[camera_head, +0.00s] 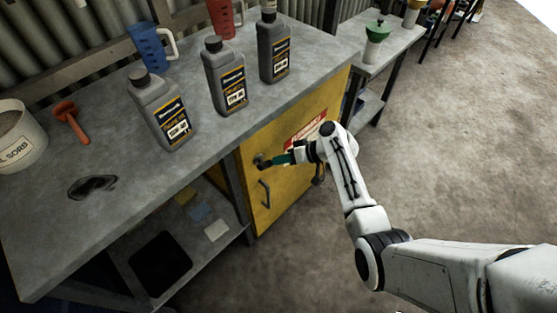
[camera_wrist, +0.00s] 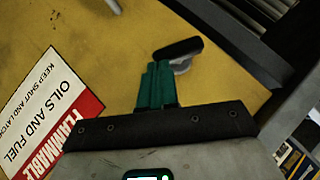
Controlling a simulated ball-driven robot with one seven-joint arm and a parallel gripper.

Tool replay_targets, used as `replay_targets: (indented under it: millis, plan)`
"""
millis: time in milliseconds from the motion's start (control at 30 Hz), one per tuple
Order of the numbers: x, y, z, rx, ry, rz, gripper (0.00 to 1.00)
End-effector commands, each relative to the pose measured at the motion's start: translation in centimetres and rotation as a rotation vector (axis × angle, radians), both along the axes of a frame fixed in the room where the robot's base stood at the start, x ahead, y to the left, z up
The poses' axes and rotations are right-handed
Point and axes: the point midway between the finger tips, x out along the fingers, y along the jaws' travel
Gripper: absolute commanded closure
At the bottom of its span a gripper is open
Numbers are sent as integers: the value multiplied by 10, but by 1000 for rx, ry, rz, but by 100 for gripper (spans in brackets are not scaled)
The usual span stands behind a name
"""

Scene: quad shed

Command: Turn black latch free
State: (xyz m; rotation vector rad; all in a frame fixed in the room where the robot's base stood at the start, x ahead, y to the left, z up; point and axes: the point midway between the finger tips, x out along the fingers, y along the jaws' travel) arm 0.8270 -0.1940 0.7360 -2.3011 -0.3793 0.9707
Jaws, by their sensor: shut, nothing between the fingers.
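The black latch (camera_head: 262,161) is on the yellow cabinet door (camera_head: 285,185), above the door's handle. In the wrist view the latch (camera_wrist: 178,48) is a short black bar on a round grey base, lying slightly tilted. My gripper (camera_head: 276,160) has green fingers, closed together and empty. In the wrist view the fingertips (camera_wrist: 157,68) are right beside the bar, just below its left half. I cannot tell whether they touch it.
A bar handle (camera_head: 265,193) is on the door below the latch. A red and white label (camera_wrist: 60,90) is on the door. Oil bottles (camera_head: 225,78) stand on the grey bench top (camera_head: 120,130) above. Open floor (camera_head: 450,150) lies to the right.

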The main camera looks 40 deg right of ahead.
Motion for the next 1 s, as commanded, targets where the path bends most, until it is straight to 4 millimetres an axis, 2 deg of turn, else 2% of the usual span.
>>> replay_targets:
  millis: [1000]
  plan:
    - [1, -2, -19, 376, 11, 0, 100]
